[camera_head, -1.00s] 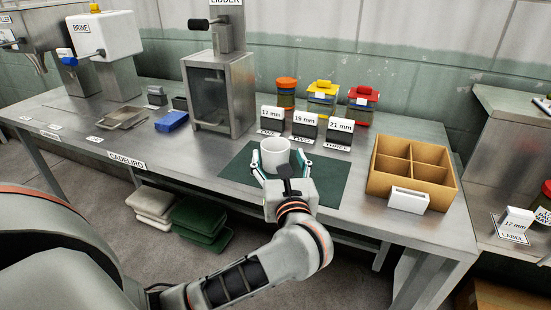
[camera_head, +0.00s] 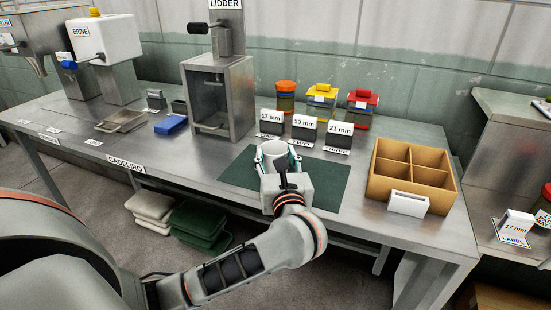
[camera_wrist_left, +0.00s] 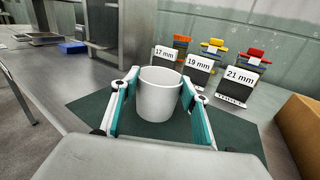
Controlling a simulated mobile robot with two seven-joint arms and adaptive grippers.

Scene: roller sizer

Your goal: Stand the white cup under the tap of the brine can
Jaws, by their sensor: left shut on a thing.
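The white cup (camera_head: 272,150) stands upright on the dark green mat (camera_head: 318,187) in the head view. My left gripper (camera_head: 278,160) is shut on it, with a finger on each side; the cup also shows between the teal finger pads in the left wrist view (camera_wrist_left: 158,95). The brine can (camera_head: 103,40) is a white box labelled BRINE on a metal stand at the back left, far from the cup. Its blue tap (camera_head: 69,65) sticks out at its lower left. My right gripper is not in view.
The metal LIDDER cabinet (camera_head: 219,97) stands between the cup and the brine can. A blue block (camera_head: 171,125) and a metal tray (camera_head: 122,121) lie left of it. Size signs (camera_head: 304,127) stand behind the mat, and a divided cardboard box (camera_head: 411,172) stands right.

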